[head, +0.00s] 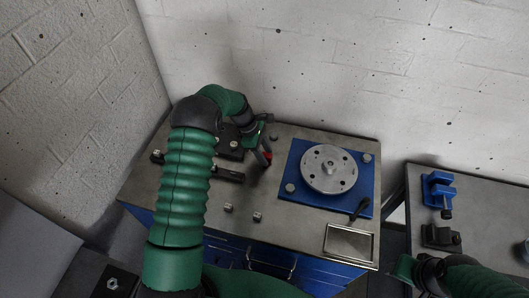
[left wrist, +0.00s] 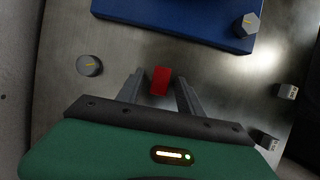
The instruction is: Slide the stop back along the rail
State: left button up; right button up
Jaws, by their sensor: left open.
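My left gripper (head: 262,158) reaches down over the left part of the grey table top, just left of the blue plate. In the left wrist view my left gripper (left wrist: 159,84) is open, its two grey fingers on either side of a small red block (left wrist: 160,80). A gap shows between the block and each finger. The red block (head: 268,156) shows only partly in the head view, behind the fingers. I cannot tell for sure whether it is the stop. A dark bar (head: 229,175), possibly the rail, is partly hidden by my left arm. My right gripper's fingers do not show clearly.
A blue plate (head: 289,200) carries a grey rotor disc (head: 318,175) with holes. A black-handled tool (head: 359,208) lies by its front right corner. A metal tray (head: 349,257) is at the table's front right. Small weights (head: 257,217) stand near the front.

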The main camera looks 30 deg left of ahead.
pick_arm(q)
jog(key=b+v, duration=0.2)
jog(key=v, duration=1.4)
jog(key=shift+a+r, duration=0.25)
jog(key=shift+a, duration=0.1)
jog(key=shift+d, duration=0.1)
jog(key=s+d+f+m+y, duration=0.2)
jog(key=s+d+m, duration=0.6)
jog(key=s+m, duration=0.2)
jog(key=s+d+f+m+t+y, duration=0.1)
jog(key=s+d+f+m+y, duration=0.1)
jog(key=s+d+m, duration=0.7)
jog(key=s+f+m, duration=0.1)
jog(key=s+m, duration=0.1)
jog(key=shift+s+d+t, duration=0.25)
jog(key=shift+t, duration=0.05)
jog(key=shift+w, duration=0.1)
